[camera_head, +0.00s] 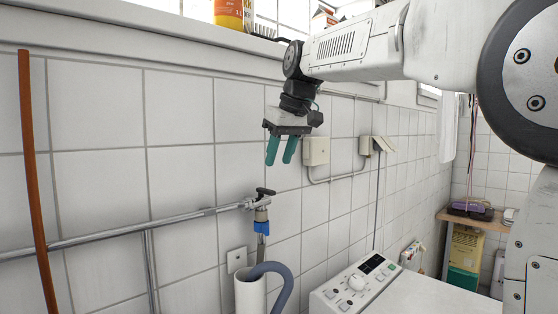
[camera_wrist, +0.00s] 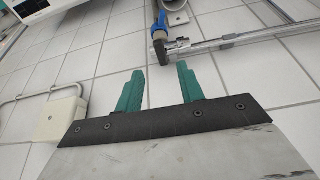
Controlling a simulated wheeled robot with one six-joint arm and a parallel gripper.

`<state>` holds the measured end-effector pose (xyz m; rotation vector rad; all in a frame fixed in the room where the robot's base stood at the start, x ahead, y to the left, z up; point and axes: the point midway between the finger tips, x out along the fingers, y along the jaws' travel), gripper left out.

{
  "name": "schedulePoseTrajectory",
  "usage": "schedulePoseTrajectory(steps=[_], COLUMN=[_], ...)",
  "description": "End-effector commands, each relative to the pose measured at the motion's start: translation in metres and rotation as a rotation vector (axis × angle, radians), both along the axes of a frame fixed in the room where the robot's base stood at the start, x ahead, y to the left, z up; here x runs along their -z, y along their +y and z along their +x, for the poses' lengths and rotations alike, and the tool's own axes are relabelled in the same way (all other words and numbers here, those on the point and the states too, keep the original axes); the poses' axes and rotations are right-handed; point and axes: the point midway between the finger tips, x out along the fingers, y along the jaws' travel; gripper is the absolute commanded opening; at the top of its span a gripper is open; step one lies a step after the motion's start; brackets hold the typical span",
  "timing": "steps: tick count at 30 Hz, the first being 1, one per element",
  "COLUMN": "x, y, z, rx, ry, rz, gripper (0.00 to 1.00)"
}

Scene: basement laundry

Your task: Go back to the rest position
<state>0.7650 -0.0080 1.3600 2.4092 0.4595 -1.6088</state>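My gripper (camera_head: 281,150) hangs from the arm in front of the tiled wall, with its two green fingers pointing down. In the wrist view the gripper (camera_wrist: 159,85) shows its fingers apart with nothing between them. In the head view it is above and slightly right of the water tap (camera_head: 262,199), with a gap between them. The tap also shows in the wrist view (camera_wrist: 163,40), beyond the fingertips.
A metal pipe (camera_head: 130,232) runs along the wall to the tap, and a red-brown pipe (camera_head: 36,160) stands at left. A washing machine (camera_head: 357,283) is below right. A wall box (camera_head: 316,151) is beside my gripper. A ledge (camera_head: 150,33) with bottles runs above.

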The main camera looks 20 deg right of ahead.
Motion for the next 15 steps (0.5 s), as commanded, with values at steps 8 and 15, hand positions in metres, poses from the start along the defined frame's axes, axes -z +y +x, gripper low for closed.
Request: schedulePoseTrajectory(steps=[8, 15], x=[0.001, 0.035], y=[0.0, -0.003], z=[0.0, -0.007], rx=[0.0, 0.087], ry=[0.0, 0.066], rz=[0.0, 0.014], gripper=[0.38, 0.38])
